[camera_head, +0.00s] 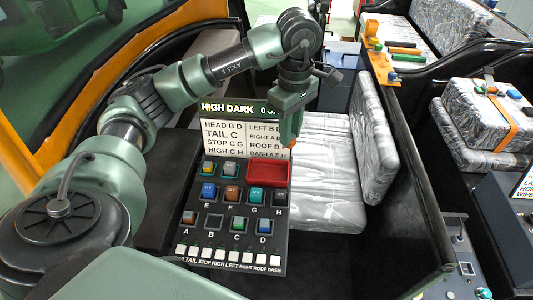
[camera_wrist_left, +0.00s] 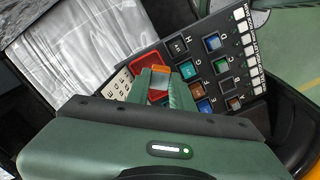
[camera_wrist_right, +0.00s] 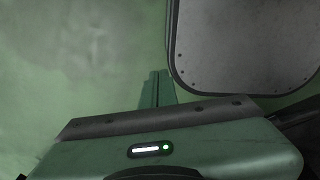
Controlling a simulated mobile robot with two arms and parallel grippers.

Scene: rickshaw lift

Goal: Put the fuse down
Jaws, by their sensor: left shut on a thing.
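My left gripper (camera_head: 291,138) hangs over the upper right of the fuse panel (camera_head: 225,258), above the red tray (camera_head: 267,174). It is shut on an orange fuse (camera_wrist_left: 158,84), partly hidden by the fingers in the left wrist view. The red tray (camera_wrist_left: 143,64) lies behind the fingertips there. Sockets E, F, G, A, C and D hold coloured fuses. Sockets H (camera_head: 280,198) and B (camera_head: 213,222) look empty. Two more fuses (camera_head: 220,169) sit left of the tray. My right gripper (camera_wrist_right: 157,88) shows only in its wrist view, its fingers together and nothing visible between them.
A label board (camera_head: 222,138) headed "HIGH DARK" stands behind the panel. A row of white switches (camera_head: 225,255) runs along the panel's front. A plastic-wrapped seat (camera_head: 325,190) and a dark side wall (camera_head: 415,170) lie to the right.

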